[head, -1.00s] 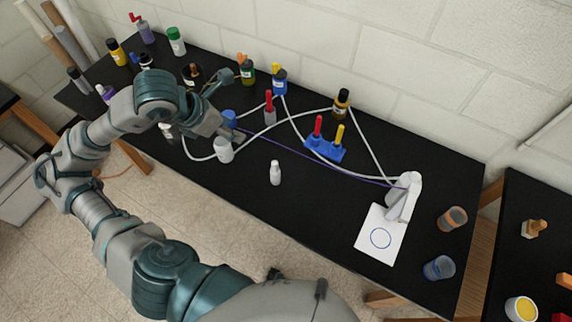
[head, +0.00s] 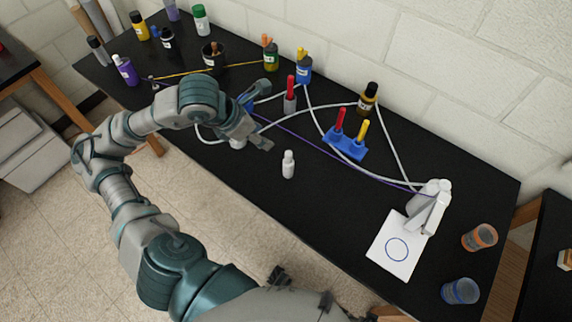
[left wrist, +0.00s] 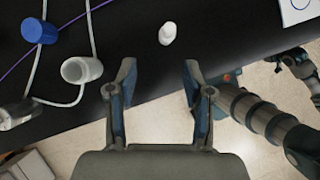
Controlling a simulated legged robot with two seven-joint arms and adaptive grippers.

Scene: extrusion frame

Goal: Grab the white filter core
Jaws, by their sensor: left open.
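The white filter core (head: 288,165) looks like a small white bottle shape with a narrower top. It stands on the black table, near the front edge, in the head view. It also shows near the top middle of the left wrist view (left wrist: 167,33). My left gripper (head: 264,117) is open and empty, its fingers to the left of and behind the core in the head view. In the left wrist view the core lies ahead of the open fingers (left wrist: 158,78), apart from them. Parts of my other arm show at the right there; its jaws are unclear.
A white cup-like piece (left wrist: 81,70) and a blue cap (left wrist: 39,31) sit among white tubes on the left. A blue holder (head: 345,143) with red and yellow pieces, a white stand (head: 430,205) and paper (head: 396,249) are to the right. Table around the core is clear.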

